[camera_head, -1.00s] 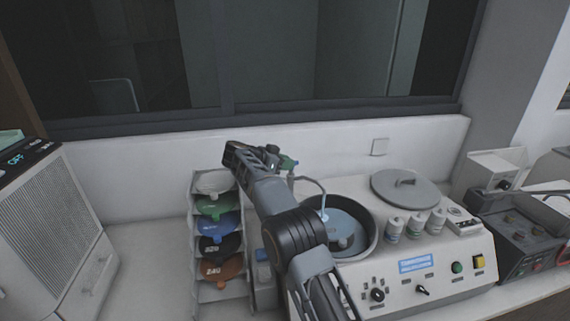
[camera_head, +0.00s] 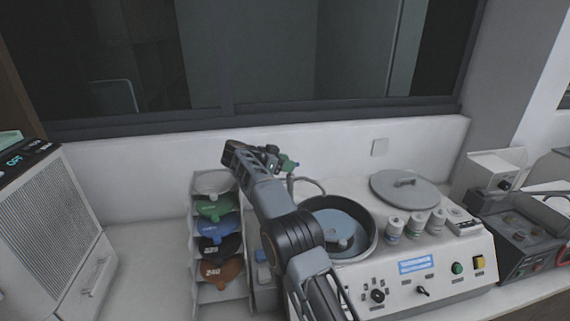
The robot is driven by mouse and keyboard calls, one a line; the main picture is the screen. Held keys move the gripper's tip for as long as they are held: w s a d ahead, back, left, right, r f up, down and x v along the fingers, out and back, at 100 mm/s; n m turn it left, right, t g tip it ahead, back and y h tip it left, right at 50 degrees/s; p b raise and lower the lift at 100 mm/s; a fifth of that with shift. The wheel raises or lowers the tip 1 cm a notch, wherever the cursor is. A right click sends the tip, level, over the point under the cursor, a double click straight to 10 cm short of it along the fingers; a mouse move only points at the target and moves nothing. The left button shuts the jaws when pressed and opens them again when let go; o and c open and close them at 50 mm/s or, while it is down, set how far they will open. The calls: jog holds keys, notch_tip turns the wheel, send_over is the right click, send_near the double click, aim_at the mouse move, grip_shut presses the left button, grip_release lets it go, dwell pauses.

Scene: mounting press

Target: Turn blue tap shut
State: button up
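A small teal-green tap piece (camera_head: 289,164) shows just right of my gripper, above a thin curved spout (camera_head: 312,182) that reaches toward the round bowl. I cannot make out a clearly blue handle, and part of the tap is hidden behind my gripper and arm. My gripper (camera_head: 272,153) is at the tap, beside or touching it; I cannot tell which. Its fingers are too small and dark to show whether they are open or shut. No water stream shows under the spout. The bowl (camera_head: 372,238) holds a blue-grey disc (camera_head: 342,228).
The machine's front panel (camera_head: 450,276) has knobs, buttons and a lit display (camera_head: 415,264). A grey lid (camera_head: 404,188) and several small bottles stand on top. A rack (camera_head: 194,245) of coloured discs stands left of my arm. A window sill runs behind.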

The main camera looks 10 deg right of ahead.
jog(key=shift+a, duration=0.1)
jog(key=v, duration=0.7)
jog(key=shift+s+a+r, duration=0.1)
jog(key=shift+s+a, duration=0.05)
dwell(0.3)
